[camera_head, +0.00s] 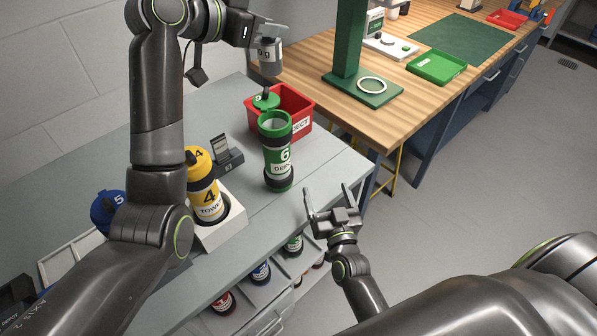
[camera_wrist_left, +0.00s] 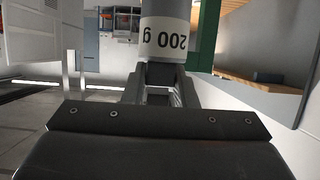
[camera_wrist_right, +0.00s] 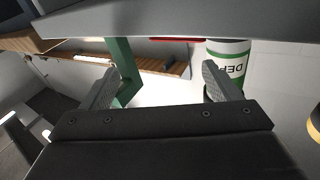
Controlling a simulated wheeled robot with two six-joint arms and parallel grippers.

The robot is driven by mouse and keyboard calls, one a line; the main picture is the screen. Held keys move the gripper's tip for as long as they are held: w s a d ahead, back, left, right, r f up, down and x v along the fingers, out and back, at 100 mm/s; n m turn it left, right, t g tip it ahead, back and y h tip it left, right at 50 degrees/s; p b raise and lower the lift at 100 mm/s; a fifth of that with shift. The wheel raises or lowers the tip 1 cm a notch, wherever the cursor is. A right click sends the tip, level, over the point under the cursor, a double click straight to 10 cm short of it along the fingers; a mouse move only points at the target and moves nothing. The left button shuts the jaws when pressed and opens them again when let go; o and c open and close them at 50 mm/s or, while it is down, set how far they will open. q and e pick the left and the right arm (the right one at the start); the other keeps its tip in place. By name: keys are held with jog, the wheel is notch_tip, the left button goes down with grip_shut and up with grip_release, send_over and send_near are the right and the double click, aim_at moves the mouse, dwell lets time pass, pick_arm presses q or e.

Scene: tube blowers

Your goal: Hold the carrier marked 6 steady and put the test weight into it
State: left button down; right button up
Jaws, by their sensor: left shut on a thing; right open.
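The green carrier marked 6 (camera_head: 277,151) stands upright on the grey counter, its top open. Its lower part also shows in the right wrist view (camera_wrist_right: 229,62). My left gripper (camera_head: 268,38) is shut on the grey test weight (camera_head: 269,58), held in the air above and behind the carrier. The weight's label reads 200 g in the left wrist view (camera_wrist_left: 165,35). My right gripper (camera_head: 333,200) is open and empty, in front and to the right of the carrier, apart from it.
A yellow carrier marked 4 (camera_head: 203,187) stands in a white holder left of carrier 6. A blue one marked 5 (camera_head: 107,212) is further left. A red reject box (camera_head: 308,108) stands behind. A green stand (camera_head: 362,92) is on the wooden bench.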

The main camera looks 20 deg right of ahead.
aim_at(276, 145)
jog(key=a+r+n+y, duration=0.45)
jog(key=a+r, duration=0.25)
jog(key=r, duration=0.2)
jog(key=shift+g, duration=0.4)
jog(key=w, duration=0.4)
jog(key=w+a, duration=0.1)
jog(key=w, duration=0.7)
jog(key=shift+w+a+r, duration=0.15)
jog(key=shift+w+a, duration=0.1)
jog(key=c, duration=1.2)
pick_arm(q)
jog(key=shift+f, duration=0.1)
jog(key=f+m+g, duration=0.1)
jog(key=d+f+m+g, duration=0.1)
jog(key=f+g, duration=0.1)
jog(key=d+f+m+g, duration=0.1)
jog(key=m+g, duration=0.1)
jog(key=shift+w+f+h, duration=0.15)
jog(key=shift+w+h, duration=0.05)
jog(key=shift+h, duration=0.2)
jog(key=m+g, duration=0.1)
jog(key=f+m+g, duration=0.1)
jog(key=m+g, duration=0.1)
jog(key=shift+s+a+f, duration=0.1)
jog(key=shift+a+f, duration=0.1)
jog(key=shift+a, duration=0.05)
jog(key=shift+a+m+g+y, duration=0.5)
jog(key=shift+a+m+g, duration=0.25)
jog(key=shift+m+g, duration=0.35)
